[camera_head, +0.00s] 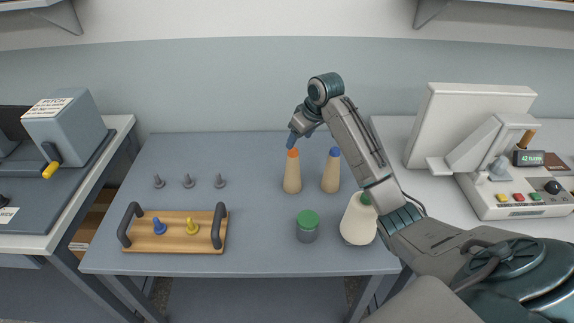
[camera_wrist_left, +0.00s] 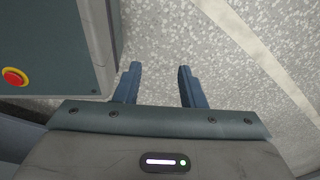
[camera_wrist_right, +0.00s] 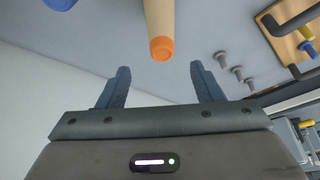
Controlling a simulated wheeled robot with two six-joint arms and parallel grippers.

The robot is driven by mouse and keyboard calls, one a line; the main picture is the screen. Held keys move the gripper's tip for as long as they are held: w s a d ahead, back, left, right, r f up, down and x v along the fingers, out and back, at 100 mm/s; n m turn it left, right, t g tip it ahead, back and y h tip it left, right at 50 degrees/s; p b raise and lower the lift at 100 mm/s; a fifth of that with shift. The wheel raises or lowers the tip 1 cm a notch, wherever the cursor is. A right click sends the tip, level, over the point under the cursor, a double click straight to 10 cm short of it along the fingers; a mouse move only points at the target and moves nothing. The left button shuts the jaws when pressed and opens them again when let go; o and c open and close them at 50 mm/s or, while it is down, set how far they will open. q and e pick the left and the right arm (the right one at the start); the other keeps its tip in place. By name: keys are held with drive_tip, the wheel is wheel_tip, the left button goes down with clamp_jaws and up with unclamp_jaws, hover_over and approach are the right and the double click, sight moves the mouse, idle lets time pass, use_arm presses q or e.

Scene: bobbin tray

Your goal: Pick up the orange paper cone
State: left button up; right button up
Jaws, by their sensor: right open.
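The orange paper cone (camera_head: 292,172) is a tan, upright cone with an orange tip, standing on the grey table. My right gripper (camera_head: 291,141) is just above its tip in the head view. In the right wrist view the cone (camera_wrist_right: 160,30) points its orange end toward the space between the fingers of the right gripper (camera_wrist_right: 160,85). These fingers are open, and the cone's tip lies beyond them. My left gripper (camera_wrist_left: 159,75) shows only in the left wrist view; its fingers are apart and empty above a speckled floor.
A blue-tipped cone (camera_head: 331,172) stands right of the orange one. A green-topped jar (camera_head: 307,226) and a cream cone (camera_head: 358,219) stand in front. A wooden tray (camera_head: 176,247) with two bobbins and several grey pegs (camera_head: 189,182) are to the left.

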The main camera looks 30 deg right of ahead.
sight(291, 155)
drive_tip(key=x, duration=0.2)
drive_tip(key=p+x, duration=0.1)
drive_tip(key=x, duration=0.1)
drive_tip(key=shift+s+a, duration=0.2)
drive_tip(key=shift+s, duration=0.05)
drive_tip(key=shift+w+f, duration=0.2)
drive_tip(key=shift+f, duration=0.2)
drive_tip(key=p+x, duration=0.2)
drive_tip(key=x, duration=0.2)
drive_tip(key=shift+w+f, duration=0.2)
drive_tip(key=shift+f, duration=0.25)
drive_tip(key=c, duration=0.5)
use_arm(q)
drive_tip(key=s+r, duration=0.3)
drive_tip(key=shift+r, duration=0.25)
use_arm(e)
drive_tip(key=c, duration=0.8)
use_arm(q)
drive_tip(key=shift+w, duration=0.1)
